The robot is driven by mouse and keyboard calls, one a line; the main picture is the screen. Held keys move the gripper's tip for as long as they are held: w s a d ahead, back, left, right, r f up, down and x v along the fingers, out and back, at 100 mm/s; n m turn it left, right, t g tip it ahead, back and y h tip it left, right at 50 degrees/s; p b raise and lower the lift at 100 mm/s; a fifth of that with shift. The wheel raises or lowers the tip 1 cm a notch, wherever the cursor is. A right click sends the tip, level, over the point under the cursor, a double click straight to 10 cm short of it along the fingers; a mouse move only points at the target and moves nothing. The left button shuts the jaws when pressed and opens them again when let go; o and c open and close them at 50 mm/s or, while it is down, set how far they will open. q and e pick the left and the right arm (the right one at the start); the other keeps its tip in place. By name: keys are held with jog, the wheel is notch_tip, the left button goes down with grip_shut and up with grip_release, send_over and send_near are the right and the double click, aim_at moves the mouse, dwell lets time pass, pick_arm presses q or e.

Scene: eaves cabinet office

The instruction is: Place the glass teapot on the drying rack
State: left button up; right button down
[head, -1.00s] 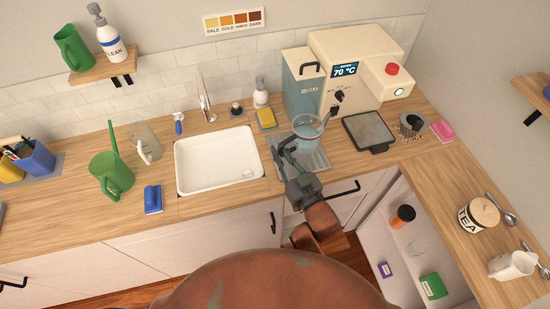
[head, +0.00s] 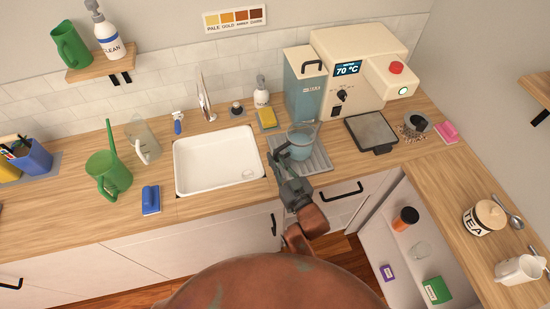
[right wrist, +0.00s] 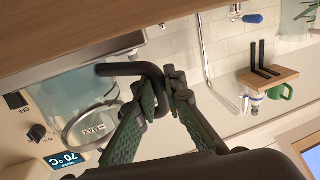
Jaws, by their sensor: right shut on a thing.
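The glass teapot (head: 301,138) is clear with a bluish tint and has a dark handle. It looks upright over the grey ridged drying rack (head: 321,164), right of the sink; I cannot tell whether its base touches the rack. My right gripper (head: 284,158) is shut on the handle at the teapot's front left. In the right wrist view, both fingers of the right gripper (right wrist: 168,92) close around the dark handle (right wrist: 125,69), with the teapot's glass body (right wrist: 92,124) to the left. My left gripper is not in view.
The white sink (head: 220,190) is left of the rack. A blue and cream machine (head: 305,85) stands behind it. A dark square plate (head: 370,133) lies to the right. A yellow sponge (head: 267,118) sits behind the rack. A glass jug (head: 140,135) and green watering can (head: 110,175) stand farther left.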

jog(key=c, duration=2.4)
grip_release()
jog(key=shift+f, duration=0.15)
jog(key=o, duration=0.4)
jog(key=shift+s, duration=0.15)
jog(key=v, duration=1.1)
jog(key=shift+s+d+r+p, duration=0.2)
jog(key=shift+s+r+p, duration=0.05)
jog(key=shift+s+p, duration=0.1)
